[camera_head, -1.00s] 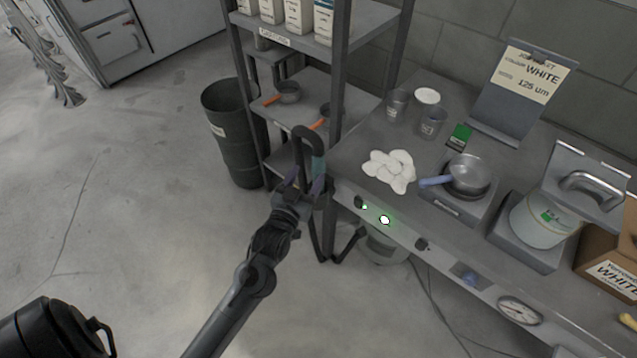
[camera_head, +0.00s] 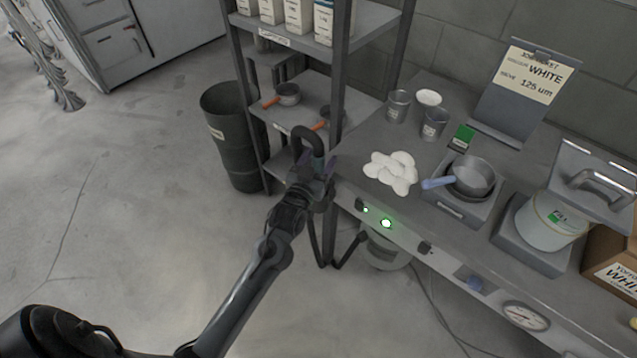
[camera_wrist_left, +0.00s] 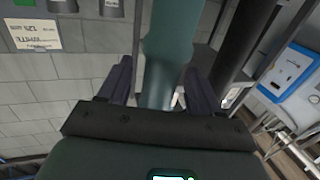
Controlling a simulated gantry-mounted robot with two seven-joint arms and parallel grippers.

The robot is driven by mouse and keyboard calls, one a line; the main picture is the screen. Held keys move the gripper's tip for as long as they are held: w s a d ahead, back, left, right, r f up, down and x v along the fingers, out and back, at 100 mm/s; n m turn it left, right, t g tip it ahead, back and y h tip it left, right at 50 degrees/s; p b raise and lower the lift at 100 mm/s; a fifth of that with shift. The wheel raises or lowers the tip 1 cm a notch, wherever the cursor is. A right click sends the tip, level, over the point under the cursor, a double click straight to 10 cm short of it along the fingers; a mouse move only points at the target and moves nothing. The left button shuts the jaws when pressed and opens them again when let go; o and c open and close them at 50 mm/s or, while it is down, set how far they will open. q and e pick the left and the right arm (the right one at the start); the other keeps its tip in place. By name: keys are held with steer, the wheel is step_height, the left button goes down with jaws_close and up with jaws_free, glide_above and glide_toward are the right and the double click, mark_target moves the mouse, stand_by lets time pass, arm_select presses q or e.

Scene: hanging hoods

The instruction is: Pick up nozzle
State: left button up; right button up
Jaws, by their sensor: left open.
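The nozzle seems to be the teal tube (camera_wrist_left: 172,45) between my left fingers in the left wrist view. In the head view a thick black hose (camera_head: 307,136) loops over at its top, beside the shelf post and the bench's left end. My left gripper (camera_head: 320,172) is at this tube and hides most of it in the head view. In the left wrist view my left gripper (camera_wrist_left: 162,82) is open, with one finger on each side of the tube. Whether a finger touches it I cannot tell. My right gripper is out of view.
A shelf rack (camera_head: 340,75) with pans stands just behind the gripper. The bench (camera_head: 350,150) to the right holds white pads (camera_head: 392,172), cups, a pan (camera_head: 472,176) and a white tub (camera_head: 548,222). A dark bin (camera_head: 232,140) stands left.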

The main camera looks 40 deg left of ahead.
arm_select(q)
steer(key=shift+c, duration=0.3)
steer(key=shift+r, duration=0.1)
steer(key=c, duration=1.1)
steer(key=shift+r, duration=0.1)
step_height(320, 180, up, 28)
steer(key=p, duration=1.6)
steer(key=shift+p, duration=0.4)
